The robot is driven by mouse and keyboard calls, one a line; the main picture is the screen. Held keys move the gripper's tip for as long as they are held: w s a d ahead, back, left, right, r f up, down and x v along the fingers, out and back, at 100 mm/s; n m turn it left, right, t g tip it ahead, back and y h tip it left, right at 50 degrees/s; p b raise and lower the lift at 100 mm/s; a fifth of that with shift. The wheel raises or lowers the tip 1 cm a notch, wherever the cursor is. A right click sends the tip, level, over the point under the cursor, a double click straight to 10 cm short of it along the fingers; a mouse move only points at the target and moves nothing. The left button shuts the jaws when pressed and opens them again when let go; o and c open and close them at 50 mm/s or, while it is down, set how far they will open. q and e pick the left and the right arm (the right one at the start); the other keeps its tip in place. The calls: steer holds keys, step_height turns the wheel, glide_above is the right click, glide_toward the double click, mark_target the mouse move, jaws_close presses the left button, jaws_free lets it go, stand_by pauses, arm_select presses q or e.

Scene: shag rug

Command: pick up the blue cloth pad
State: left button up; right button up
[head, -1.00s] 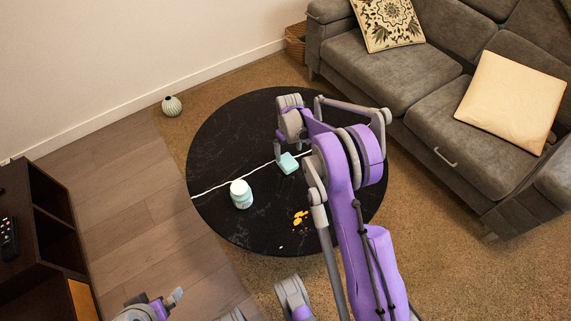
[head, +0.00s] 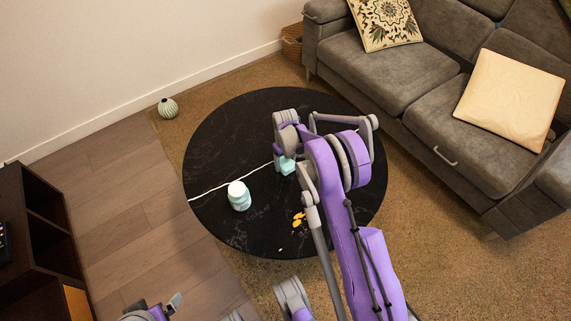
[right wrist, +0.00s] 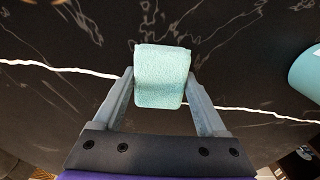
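The blue cloth pad (right wrist: 162,78) is a small light blue-green fuzzy block in the right wrist view. In the head view the pad (head: 287,166) lies on the round black table, partly hidden by my right gripper. My right gripper (head: 285,158) is over the pad, pointing down. In the right wrist view the gripper's fingers (right wrist: 160,90) are wide apart, one at each side of the pad, close to its edges. I cannot tell whether they touch it. Part of my left gripper (head: 165,307) shows at the bottom edge of the head view; its fingers are not clear.
The round black table (head: 225,135) also bears a white and teal jar (head: 239,196) left of the pad, a white cord (head: 215,187) and some orange bits (head: 298,219). A grey sofa (head: 400,75) is at the right, a dark cabinet (head: 30,250) at the left.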

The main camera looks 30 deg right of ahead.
mark_target(286, 162)
steer(key=c, duration=0.6)
step_height(286, 162, up, 10)
steer(key=shift+r+p, duration=0.1)
steer(key=shift+p, duration=0.9)
